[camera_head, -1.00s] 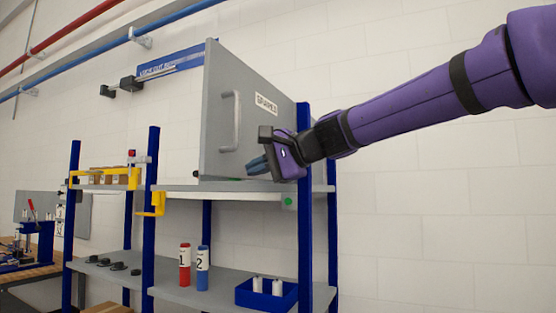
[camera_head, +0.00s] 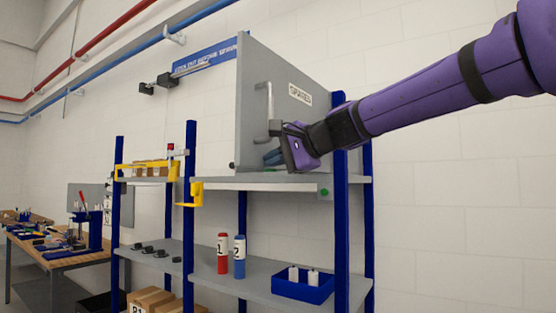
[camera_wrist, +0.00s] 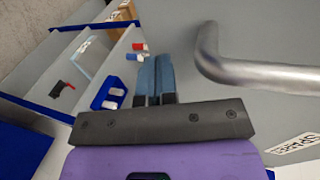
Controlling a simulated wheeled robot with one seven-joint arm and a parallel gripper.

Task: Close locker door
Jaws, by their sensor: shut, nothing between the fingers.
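The grey locker door (camera_head: 298,75) stands at the top of the blue-post shelf, with a label (camera_head: 300,95) on its face. Its bar handle (camera_head: 270,110) is upright in the head view. My gripper (camera_head: 273,157) is at the lower part of the door, just below the handle, with its blue fingers together and empty. In the wrist view the fingers (camera_wrist: 154,78) lie beside the metal handle (camera_wrist: 235,65), which is to their right and not between them. Whether the fingers touch the door cannot be told.
The shelf board (camera_head: 265,183) runs under the locker. Lower down are a red bottle (camera_head: 222,254), a blue bottle (camera_head: 239,256) and a blue bin (camera_head: 303,284) with white items. A yellow bracket (camera_head: 190,196) juts from the shelf. A workbench (camera_head: 60,250) stands at left.

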